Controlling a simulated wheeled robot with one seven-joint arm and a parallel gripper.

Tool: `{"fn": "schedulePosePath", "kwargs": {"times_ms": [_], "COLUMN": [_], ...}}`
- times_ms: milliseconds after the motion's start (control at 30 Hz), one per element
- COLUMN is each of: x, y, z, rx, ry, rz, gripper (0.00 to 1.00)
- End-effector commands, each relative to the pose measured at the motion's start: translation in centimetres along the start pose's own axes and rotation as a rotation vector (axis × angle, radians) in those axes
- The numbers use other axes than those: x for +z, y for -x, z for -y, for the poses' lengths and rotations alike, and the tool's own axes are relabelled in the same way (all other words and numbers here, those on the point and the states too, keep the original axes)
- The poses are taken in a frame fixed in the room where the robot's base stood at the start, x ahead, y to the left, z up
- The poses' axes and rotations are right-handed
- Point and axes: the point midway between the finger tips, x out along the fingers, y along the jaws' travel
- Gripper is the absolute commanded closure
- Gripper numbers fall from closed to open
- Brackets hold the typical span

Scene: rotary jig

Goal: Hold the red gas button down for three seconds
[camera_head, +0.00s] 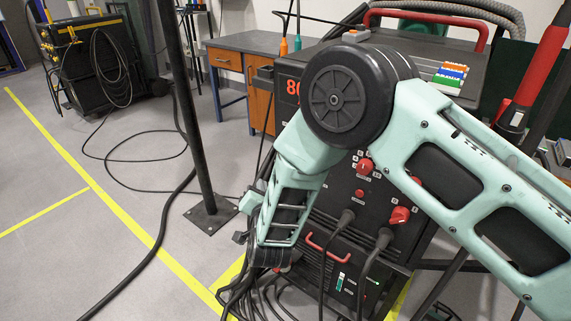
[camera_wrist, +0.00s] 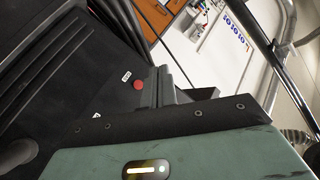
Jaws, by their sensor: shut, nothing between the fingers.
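In the wrist view a small round red button (camera_wrist: 138,84) sits on a dark panel, with a small white label (camera_wrist: 126,75) beside it. The label is too small to read with certainty. My gripper (camera_wrist: 165,88) shows as grey fingers held together, just right of the button in the picture. I cannot tell whether the fingertips touch the panel. In the head view the welding machine (camera_head: 340,225) stands behind my arm, with a small red button (camera_head: 360,193) on its front. I cannot tell whether this is the same button. My fingertips are not clear there.
Red knobs (camera_head: 399,215) and plugged black cables (camera_head: 345,220) are on the machine's front. A dark post (camera_head: 190,110) stands left of it. Cables lie on the floor. A workbench (camera_head: 240,45) stands behind. The grey floor at left is mostly open.

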Motion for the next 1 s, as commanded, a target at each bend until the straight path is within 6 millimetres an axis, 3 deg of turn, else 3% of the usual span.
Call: {"fn": "schedulePosePath", "kwargs": {"times_ms": [367, 1000], "x": [-0.4, -4.1], "y": [-0.5, -5.7], "z": [-0.3, -4.1], "rx": [0.001, 0.001], "ry": [0.0, -0.001], "rz": [0.0, 0.001], "gripper": [1.0, 1.0]}}
